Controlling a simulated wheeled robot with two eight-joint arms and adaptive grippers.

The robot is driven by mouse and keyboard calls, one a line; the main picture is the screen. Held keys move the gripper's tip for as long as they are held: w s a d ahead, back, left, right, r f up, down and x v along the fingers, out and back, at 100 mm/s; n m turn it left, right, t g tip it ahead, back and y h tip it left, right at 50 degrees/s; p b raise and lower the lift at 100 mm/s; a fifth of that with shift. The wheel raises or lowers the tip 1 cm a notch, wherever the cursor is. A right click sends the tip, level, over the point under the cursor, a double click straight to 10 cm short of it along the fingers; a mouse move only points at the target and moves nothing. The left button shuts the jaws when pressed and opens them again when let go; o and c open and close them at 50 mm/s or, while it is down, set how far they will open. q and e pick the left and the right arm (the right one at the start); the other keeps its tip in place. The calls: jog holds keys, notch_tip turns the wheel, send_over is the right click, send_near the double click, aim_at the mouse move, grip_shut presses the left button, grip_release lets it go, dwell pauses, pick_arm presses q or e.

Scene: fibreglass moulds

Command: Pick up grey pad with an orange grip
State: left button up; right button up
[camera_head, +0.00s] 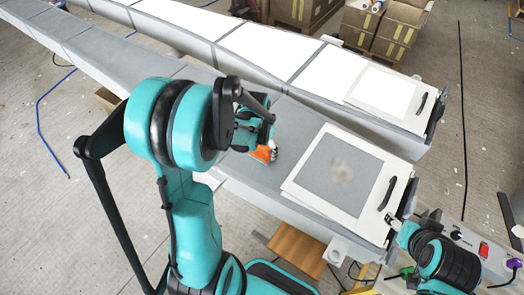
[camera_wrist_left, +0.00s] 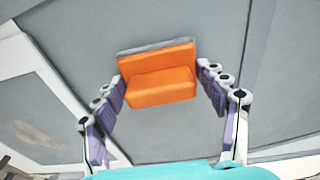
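The pad's orange grip (camera_wrist_left: 160,88) sits between the fingers of my left gripper (camera_wrist_left: 163,90) in the left wrist view. A thin grey edge of the pad (camera_wrist_left: 155,47) shows behind it. The fingers stand open on both sides, with a narrow gap on the right; contact on the left is unclear. In the head view the orange grip (camera_head: 263,154) is partly hidden by my left gripper (camera_head: 268,146), above the grey mould surface (camera_head: 292,118). My right gripper (camera_head: 396,224) is near the corner of the white-framed panel; its fingers are too small to read.
A white-framed panel (camera_head: 297,178) with a grey centre and black handle lies on the near mould, right of my left gripper. Another framed panel (camera_head: 384,90) lies on the far mould. Boxes (camera_head: 388,25) stand behind. A grey control box (camera_head: 470,243) is at lower right.

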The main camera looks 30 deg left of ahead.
dwell(0.3)
pick_arm(q)
jog(key=shift+r, duration=0.4)
jog(key=r, duration=0.1)
jog(key=d+r+p, duration=0.1)
jog(key=r, duration=0.2)
jog(key=shift+w+d+p, duration=0.15)
jog(key=shift+w+p, duration=0.1)
jog(key=shift+p, duration=0.05)
jog(key=w+d+r+p, duration=0.1)
jog(key=w+d+r, duration=0.3)
jog(key=d, duration=0.5)
notch_tip(320, 180, up, 2)
jog(key=shift+d+r, duration=0.1)
jog(key=shift+d, duration=0.15)
jog(key=o, duration=0.4)
jog(key=shift+c, duration=1.2)
jog(key=shift+a, duration=0.1)
